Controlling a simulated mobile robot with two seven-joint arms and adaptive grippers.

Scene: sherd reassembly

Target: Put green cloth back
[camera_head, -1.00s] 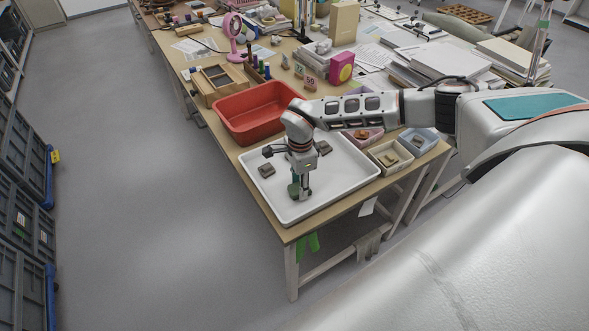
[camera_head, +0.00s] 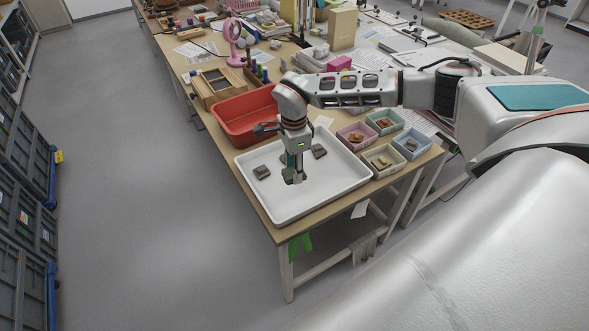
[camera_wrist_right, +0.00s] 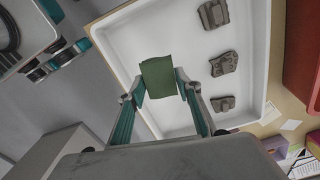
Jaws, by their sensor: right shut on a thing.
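The green cloth (camera_wrist_right: 160,77) is a small folded dark-green piece between the fingertips of my right gripper (camera_wrist_right: 160,88) in the right wrist view. In the head view the right gripper (camera_head: 293,180) points down over the white tray (camera_head: 335,190), with a bit of the green cloth (camera_head: 288,174) showing beside it. The gripper is shut on the cloth. I cannot tell how high the cloth is above the tray floor. My left gripper is not in view.
Grey-brown sherds (camera_head: 262,172) (camera_head: 319,151) lie apart in the tray. A red bin (camera_head: 245,118) stands behind it. Small boxes with sherds, including a cream one (camera_head: 383,161), stand to its right. Something green (camera_head: 300,244) hangs below the table's front edge. The tray's front is bare.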

